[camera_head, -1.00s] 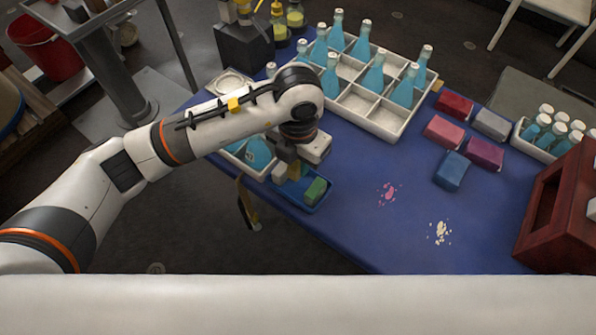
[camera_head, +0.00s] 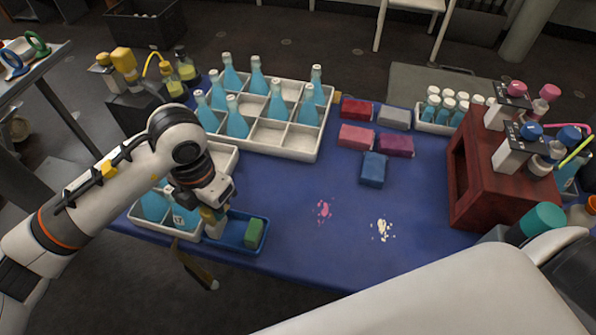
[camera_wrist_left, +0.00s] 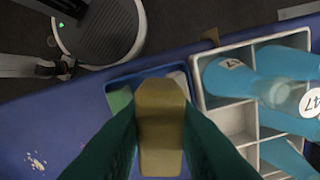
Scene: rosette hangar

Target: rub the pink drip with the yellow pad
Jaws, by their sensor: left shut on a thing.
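The pink drip (camera_head: 323,210) is a small splatter on the blue table top, right of the blue tray (camera_head: 232,231). My left gripper (camera_head: 211,214) is over the left end of that tray. In the left wrist view my left gripper (camera_wrist_left: 160,125) is shut on the yellow pad (camera_wrist_left: 161,100), a yellow-brown block between the dark fingers. The pad also shows below the gripper in the head view (camera_head: 213,228), partly hidden; whether it touches the tray floor I cannot tell. A green block (camera_head: 254,232) lies at the tray's right end. My right gripper is not visible.
A cream splatter (camera_head: 382,229) lies right of the pink drip. A blue block (camera_head: 373,169) and several other coloured blocks lie behind. White crates (camera_head: 272,132) with blue bottles stand left and behind. A dark red rack (camera_head: 470,180) stands right. Table around the drip is clear.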

